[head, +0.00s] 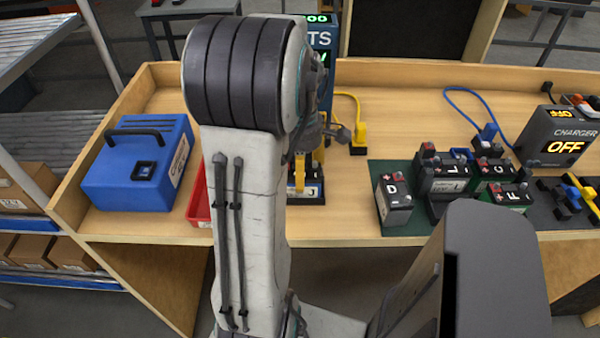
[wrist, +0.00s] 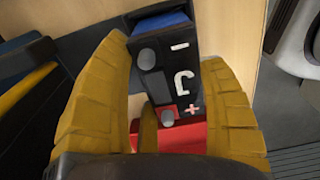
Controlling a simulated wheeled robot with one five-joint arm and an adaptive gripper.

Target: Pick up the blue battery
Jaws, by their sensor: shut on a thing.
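The blue battery (wrist: 162,24) is between the two yellow fingers of my gripper (wrist: 165,54) in the wrist view. Its end is blue, and its black top carries grey terminals, a minus, a plus and a white letter. The fingers are shut on it, one along each long side. In the head view my arm hides most of the gripper; yellow finger parts show just right of the arm, with a dark, labelled piece below them. I cannot tell from there whether the battery is lifted clear of the surface.
A blue case (head: 135,180) and a mostly hidden red tray (head: 197,207) are at left on the wooden bench (head: 335,222). Several batteries stand on a green mat (head: 378,172) at right, near a charger (head: 556,135) reading OFF. A tester display (head: 322,40) stands behind my arm.

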